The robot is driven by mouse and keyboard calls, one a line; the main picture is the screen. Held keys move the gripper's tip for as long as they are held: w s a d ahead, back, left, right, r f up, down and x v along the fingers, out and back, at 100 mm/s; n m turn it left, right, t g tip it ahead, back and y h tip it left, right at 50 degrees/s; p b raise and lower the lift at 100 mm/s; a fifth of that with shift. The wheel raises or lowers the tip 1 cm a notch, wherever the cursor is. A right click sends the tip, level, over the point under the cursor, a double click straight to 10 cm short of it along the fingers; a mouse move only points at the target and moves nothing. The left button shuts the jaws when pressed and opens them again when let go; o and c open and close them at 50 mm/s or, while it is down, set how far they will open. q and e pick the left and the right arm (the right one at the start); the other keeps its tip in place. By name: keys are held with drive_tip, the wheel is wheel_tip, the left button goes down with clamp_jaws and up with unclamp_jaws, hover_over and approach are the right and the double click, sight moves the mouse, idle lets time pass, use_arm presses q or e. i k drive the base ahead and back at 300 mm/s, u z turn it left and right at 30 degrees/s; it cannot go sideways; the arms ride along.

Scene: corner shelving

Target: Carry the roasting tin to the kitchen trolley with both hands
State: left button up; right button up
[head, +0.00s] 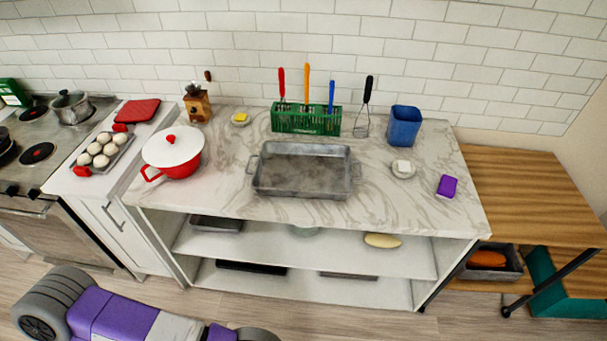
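The roasting tin (302,170) is a grey, empty rectangular pan with a handle at each short end. It sits flat near the middle of the marble-topped counter, close to the front edge. The kitchen trolley appears to be the wooden-topped unit (530,190) at the right, against the counter's right side. Its visible top is bare. Part of one of my arms, purple and grey, shows low at the left, in front of the counter and away from the tin. Neither gripper is in view.
A white-lidded red pot (174,151) stands left of the tin. A green utensil rack (306,119) is behind it. A blue container (404,126), a small white dish (403,169) and a purple sponge-like block (447,186) are to the right. The shelves below hold trays.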

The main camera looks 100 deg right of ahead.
sight(524, 188)
drive_tip(key=z, duration=1.9)
